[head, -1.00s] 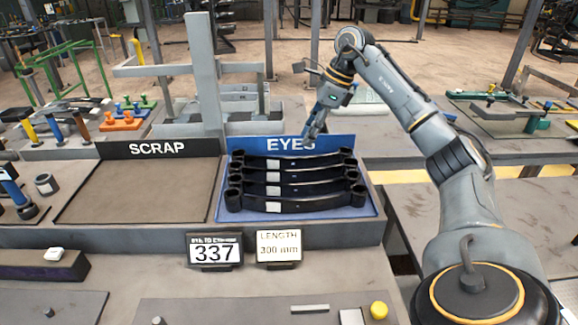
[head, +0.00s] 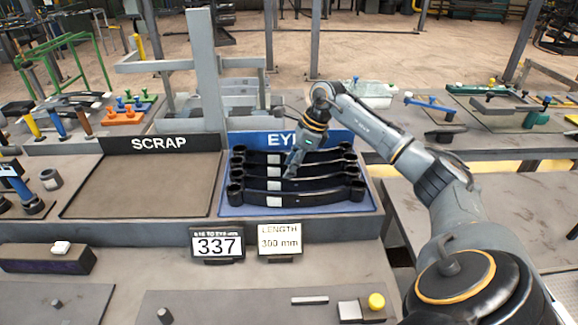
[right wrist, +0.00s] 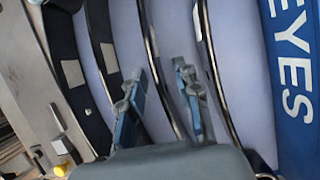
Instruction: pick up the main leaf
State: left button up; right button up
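Several black, slightly bowed leaves with eyes at both ends and pale labels at mid-length, such as the front leaf (head: 315,198), lie side by side in the blue EYES tray (head: 352,211). My right gripper (head: 290,173) points down over the middle of the row and partly hides the leaves behind it. In the right wrist view, its two fingers (right wrist: 160,88) are apart, with a dark leaf running between them. Whether the fingertips reach down beside that leaf or touch it, I cannot tell. My left gripper is not in view.
The empty SCRAP tray (head: 140,187) is left of the EYES tray. A grey upright frame (head: 207,70) stands behind them. A 337 display (head: 217,245) and a LENGTH 300 mm sign (head: 279,241) stand in front. A yellow button (head: 376,301) is near the front edge.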

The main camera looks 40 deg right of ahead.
jog(key=shift+c, duration=0.2)
grip_shut()
jog(key=shift+r, duration=0.2)
